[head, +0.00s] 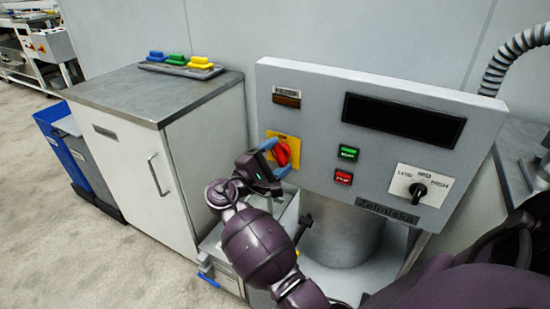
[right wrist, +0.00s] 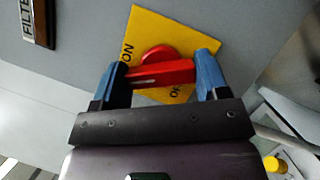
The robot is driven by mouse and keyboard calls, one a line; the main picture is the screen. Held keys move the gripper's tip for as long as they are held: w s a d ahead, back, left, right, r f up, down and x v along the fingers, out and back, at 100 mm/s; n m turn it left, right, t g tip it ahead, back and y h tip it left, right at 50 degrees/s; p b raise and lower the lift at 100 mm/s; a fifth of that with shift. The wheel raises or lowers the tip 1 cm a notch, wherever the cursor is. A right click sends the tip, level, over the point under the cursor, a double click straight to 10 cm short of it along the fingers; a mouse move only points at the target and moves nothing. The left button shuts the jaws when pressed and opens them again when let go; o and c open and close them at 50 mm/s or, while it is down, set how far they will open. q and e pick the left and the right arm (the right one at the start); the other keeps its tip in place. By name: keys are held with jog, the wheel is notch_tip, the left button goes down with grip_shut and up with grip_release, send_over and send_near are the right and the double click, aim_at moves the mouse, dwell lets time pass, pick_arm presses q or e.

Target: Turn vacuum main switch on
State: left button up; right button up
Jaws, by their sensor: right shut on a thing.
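The vacuum main switch is a red rotary handle (head: 283,152) on a yellow plate (head: 290,138), at the left of the grey control panel (head: 325,100). My right gripper (head: 277,158) is at the switch, its blue fingers on either side of the handle. In the right wrist view, the fingers (right wrist: 162,72) are shut on the ends of the red handle (right wrist: 155,74), which lies nearly level across the picture. The yellow plate (right wrist: 160,25) is tilted there, with ON at its left and a partly hidden OFF lower right. My left gripper is not in view.
The panel also has a dark display (head: 400,120), a green button (head: 348,153), a red button (head: 343,177) and a black selector knob (head: 417,190). A white cabinet (head: 140,175) stands to the left, with coloured blocks in a tray (head: 190,70) on top.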

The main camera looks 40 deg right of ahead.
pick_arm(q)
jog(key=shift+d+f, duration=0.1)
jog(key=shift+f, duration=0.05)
pick_arm(e)
jog(key=m+y, duration=0.1)
jog(key=m, duration=0.2)
jog(key=m+g+y, duration=0.1)
jog(key=m, duration=0.2)
jog(key=shift+m, duration=0.3)
jog(key=o, duration=0.9)
jog(key=shift+o, duration=0.2)
